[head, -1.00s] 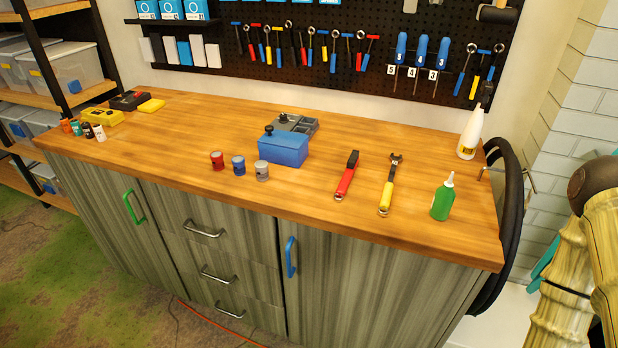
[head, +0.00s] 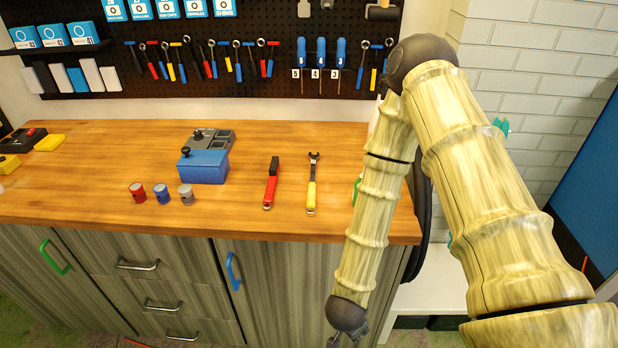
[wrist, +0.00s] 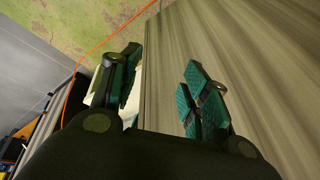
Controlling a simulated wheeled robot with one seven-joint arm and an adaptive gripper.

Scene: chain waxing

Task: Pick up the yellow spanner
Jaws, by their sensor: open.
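The yellow spanner (head: 311,185) lies on the wooden workbench in the head view, its dark open jaw pointing to the back and its yellow handle towards the front edge. It lies just right of a red-handled tool (head: 271,184), apart from it. My gripper (wrist: 158,90) is open and empty in the wrist view, with teal pads on its fingers, beside the grey cabinet front. In the head view my arm hangs down in front of the bench's right end, and the gripper is mostly cut off at the bottom edge. The spanner is not in the wrist view.
A blue box (head: 203,167) and red, blue and grey cans (head: 162,194) stand left of the tools. A green bottle (head: 357,188) is mostly hidden behind my arm. The cabinet's blue handle (head: 232,271) sticks out. The front middle of the workbench (head: 235,218) is clear.

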